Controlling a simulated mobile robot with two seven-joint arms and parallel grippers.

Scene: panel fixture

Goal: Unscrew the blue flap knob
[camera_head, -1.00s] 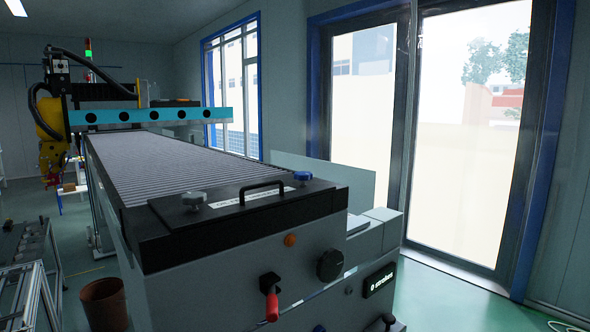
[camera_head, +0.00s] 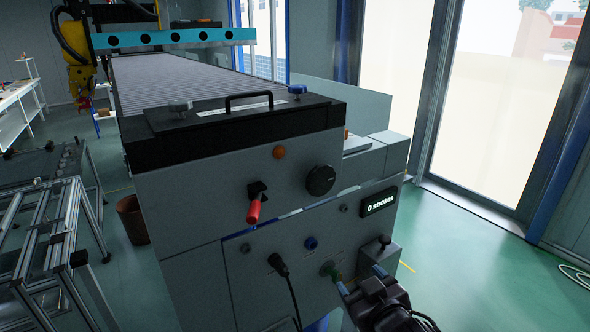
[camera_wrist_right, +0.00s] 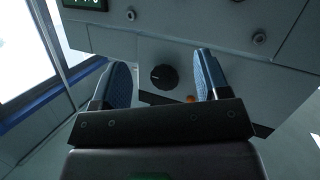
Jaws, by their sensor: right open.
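The blue flap knob (camera_head: 298,90) sits on top of the black flap (camera_head: 235,130), at its far right corner, beyond the black handle. The knob is not in the right wrist view. My right gripper (camera_head: 361,280) is open and empty at the bottom of the head view, low in front of the machine's front panel and well below the knob. In the right wrist view its two blue-padded fingers (camera_wrist_right: 163,78) are spread wide, with the panel's black dial showing between them. My left gripper is not in view.
A grey knob (camera_head: 180,107) stands at the flap's left. The front panel carries a red lever (camera_head: 254,208), a black dial (camera_head: 321,180), a plugged cable (camera_head: 280,266) and a "0 strokes" display (camera_head: 380,201). Metal frames (camera_head: 55,240) stand at left; the floor at right is mostly clear.

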